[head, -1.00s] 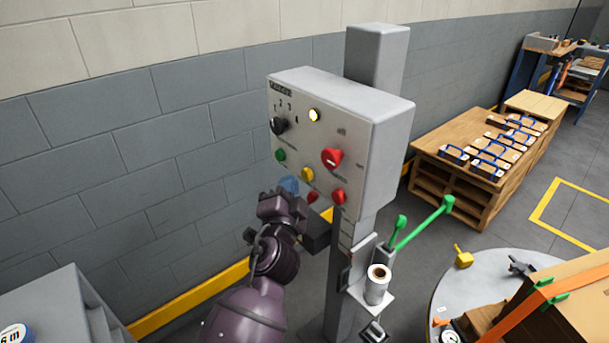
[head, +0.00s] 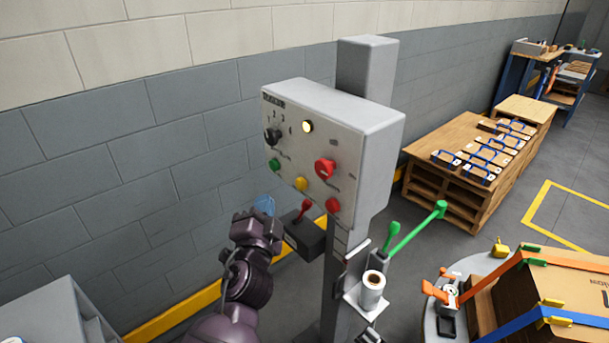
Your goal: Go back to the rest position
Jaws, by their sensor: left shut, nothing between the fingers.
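My left gripper (head: 264,207) is in front of the lower left of the grey control panel (head: 310,150), with its blue tip apart from the wall behind. It is shut and empty. The panel carries a black selector knob (head: 272,136), a lit lamp (head: 308,126), a large red button (head: 325,168), and green, yellow and red buttons along the bottom. A red-handled lever (head: 304,211) on a dark box (head: 305,236) stands just right of the gripper. My right gripper is not in view.
A roll of labels (head: 373,290) sits on a small shelf on the post. Green-ended levers (head: 420,232) stick out to its right. A strapped cardboard box (head: 560,295) stands on a round table at lower right. Wooden pallets (head: 460,150) with blue-handled items are behind.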

